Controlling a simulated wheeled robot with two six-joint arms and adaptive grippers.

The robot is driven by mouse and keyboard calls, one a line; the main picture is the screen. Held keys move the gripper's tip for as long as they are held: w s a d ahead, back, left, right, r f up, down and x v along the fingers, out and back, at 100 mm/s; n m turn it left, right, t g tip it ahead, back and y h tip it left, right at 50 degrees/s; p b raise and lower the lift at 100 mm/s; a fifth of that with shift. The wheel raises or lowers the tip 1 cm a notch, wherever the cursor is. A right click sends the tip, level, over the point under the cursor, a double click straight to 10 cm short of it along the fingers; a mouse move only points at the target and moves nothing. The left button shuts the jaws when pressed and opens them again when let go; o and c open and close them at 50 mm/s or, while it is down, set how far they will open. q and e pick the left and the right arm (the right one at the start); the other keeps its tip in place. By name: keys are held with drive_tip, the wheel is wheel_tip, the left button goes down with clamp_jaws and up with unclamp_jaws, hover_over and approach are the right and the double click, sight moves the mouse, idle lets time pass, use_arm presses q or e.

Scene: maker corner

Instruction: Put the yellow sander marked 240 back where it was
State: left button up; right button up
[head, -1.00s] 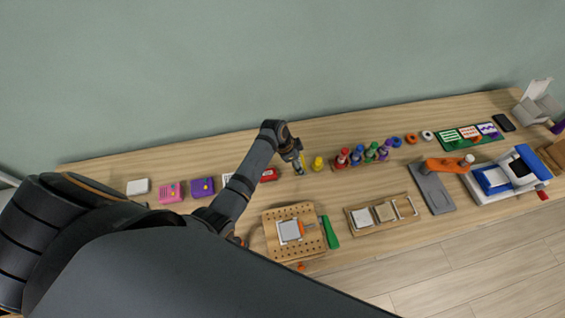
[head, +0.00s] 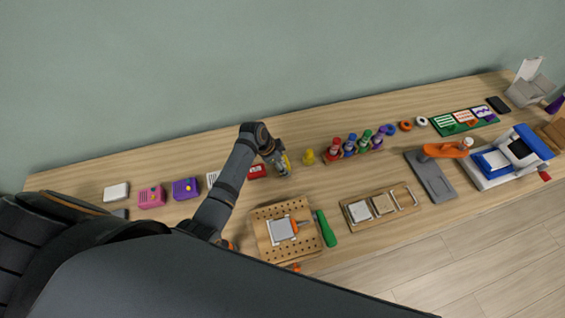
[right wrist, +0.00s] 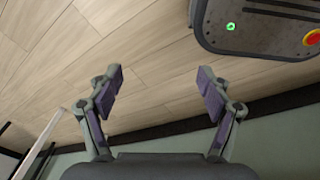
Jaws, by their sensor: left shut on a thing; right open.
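My left gripper (head: 283,172) reaches over the bench in the head view, jaws pointing down. It is shut on a narrow yellow thing (head: 287,161), mostly hidden by the fingers; I take it for the yellow sander, but no 240 mark is readable. A wooden tray (head: 353,225) at right of centre holds a whitish block, a beige block and a pale outlined shape at its right end. A separate yellow knobbed piece (head: 308,156) stands just right of the gripper. In the right wrist view my right gripper (right wrist: 160,92) is open and empty above the floor.
A red box (head: 257,171) sits close left of the gripper. A row of coloured bottles (head: 350,146) stands to its right. A pegboard block (head: 262,238) and a green-handled tool (head: 326,229) lie in front. The bench's back strip (head: 190,150) is clear.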

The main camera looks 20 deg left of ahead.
use_arm(q)
drive_tip(key=o, duration=1.2)
drive_tip(key=shift+f, duration=0.1)
drive_tip(key=shift+r, duration=0.25)
drive_tip(key=v, duration=1.1)
drive_tip(key=shift+a+r, duration=0.15)
drive_tip(key=shift+r, duration=0.25)
use_arm(e)
drive_tip(key=shift+s+d+f, duration=0.1)
drive_tip(key=shift+s, duration=0.45)
drive_tip(key=shift+s+d+f, duration=0.1)
drive_tip(key=shift+s, duration=0.45)
